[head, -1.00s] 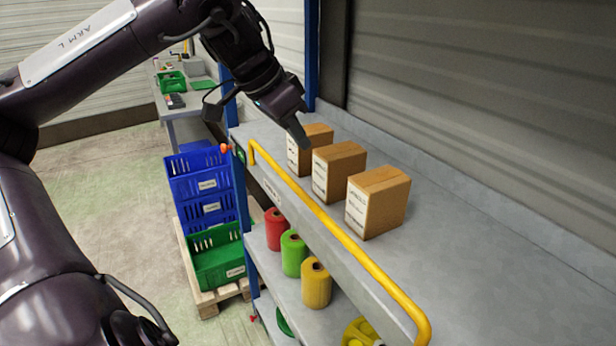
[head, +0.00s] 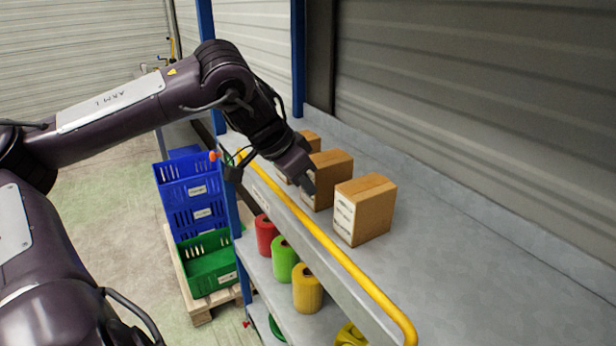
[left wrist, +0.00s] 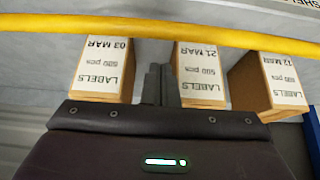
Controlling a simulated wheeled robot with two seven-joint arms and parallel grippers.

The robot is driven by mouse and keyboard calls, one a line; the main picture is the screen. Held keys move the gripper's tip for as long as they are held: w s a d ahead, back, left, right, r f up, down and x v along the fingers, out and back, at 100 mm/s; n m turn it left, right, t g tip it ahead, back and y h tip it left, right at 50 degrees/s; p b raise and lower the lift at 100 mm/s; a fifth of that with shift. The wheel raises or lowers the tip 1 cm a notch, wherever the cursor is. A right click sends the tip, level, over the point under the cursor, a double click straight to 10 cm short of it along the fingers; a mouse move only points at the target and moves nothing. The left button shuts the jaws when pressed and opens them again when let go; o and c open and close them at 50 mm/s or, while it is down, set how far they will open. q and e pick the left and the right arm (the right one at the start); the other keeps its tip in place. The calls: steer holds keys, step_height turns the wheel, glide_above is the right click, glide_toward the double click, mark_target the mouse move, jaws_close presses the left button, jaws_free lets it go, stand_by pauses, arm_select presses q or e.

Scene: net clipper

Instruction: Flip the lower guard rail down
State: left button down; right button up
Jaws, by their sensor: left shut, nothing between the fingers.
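The yellow guard rail (head: 340,254) runs along the front edge of the upper shelf (head: 456,232), raised above it. In the left wrist view the rail (left wrist: 150,27) crosses the top of the picture, beyond the fingertips. My left gripper (head: 309,188) is shut and empty, just behind the rail on the shelf side, in front of the middle cardboard box (head: 333,178). In the left wrist view the closed fingers (left wrist: 161,80) point toward the rail, between two boxes. I cannot tell whether they touch the rail. My right gripper is not in view.
Cardboard boxes (head: 366,208) stand on the upper shelf behind the rail. Red, green and yellow spools (head: 307,289) sit on the lower shelf. A blue post (head: 230,200) stands at the shelf's left end, beside stacked blue and green crates (head: 210,262). The shelf's right part is clear.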

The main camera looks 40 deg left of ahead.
arm_select(q)
steer(key=shift+s+a+f+b, duration=0.15)
steer(key=shift+s+b, duration=0.3)
steer(key=shift+s, duration=0.1)
steer(key=shift+s+a+f+b, duration=0.15)
steer(key=shift+s+b, duration=0.3)
steer(key=shift+s, duration=0.25)
steer(key=shift+w, duration=0.15)
